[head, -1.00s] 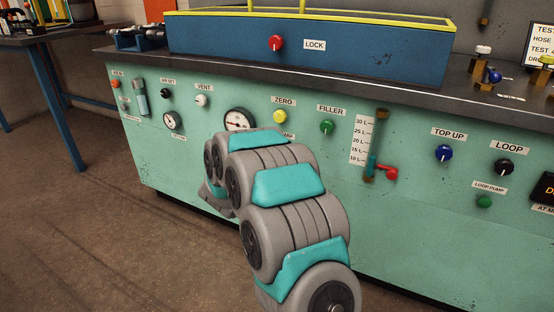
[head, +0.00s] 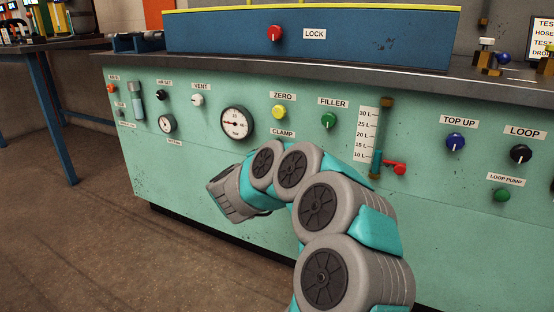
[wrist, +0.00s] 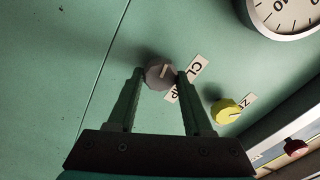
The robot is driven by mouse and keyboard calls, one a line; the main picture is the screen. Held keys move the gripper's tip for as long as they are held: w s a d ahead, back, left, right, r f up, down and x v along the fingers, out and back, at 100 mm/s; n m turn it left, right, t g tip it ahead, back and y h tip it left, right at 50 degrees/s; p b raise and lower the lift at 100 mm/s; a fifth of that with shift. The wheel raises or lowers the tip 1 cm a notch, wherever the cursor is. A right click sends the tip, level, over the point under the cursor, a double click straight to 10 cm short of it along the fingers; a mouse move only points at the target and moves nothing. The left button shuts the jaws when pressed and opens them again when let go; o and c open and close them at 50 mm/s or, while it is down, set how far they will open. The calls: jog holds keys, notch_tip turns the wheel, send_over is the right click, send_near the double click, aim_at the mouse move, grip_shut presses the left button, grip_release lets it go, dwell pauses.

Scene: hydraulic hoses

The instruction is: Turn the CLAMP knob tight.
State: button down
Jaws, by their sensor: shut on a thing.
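The CLAMP knob (wrist: 157,77) is a grey round knob with a pale pointer line on the green panel. It shows in the wrist view beside the CLAMP label (wrist: 187,79), which one finger partly covers. My gripper (wrist: 160,74) has a dark fingertip on either side of the knob and is shut on it. In the head view the CLAMP label (head: 283,133) is clear, but my arm hides the knob and my fingers.
The yellow ZERO knob (head: 279,112) is close by; it also shows in the wrist view (wrist: 225,111). A round gauge (head: 237,122), the green FILLER knob (head: 328,121) and a level tube with a red lever (head: 399,169) are around my arm.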

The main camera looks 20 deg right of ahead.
jog(key=shift+m+b, duration=0.9)
jog(key=shift+m, duration=0.2)
jog(key=shift+c, duration=1.5)
grip_release()
jog(key=p+v, duration=0.1)
jog(key=v, duration=0.6)
jog(key=shift+s+a, duration=0.3)
jog(key=shift+w, duration=0.1)
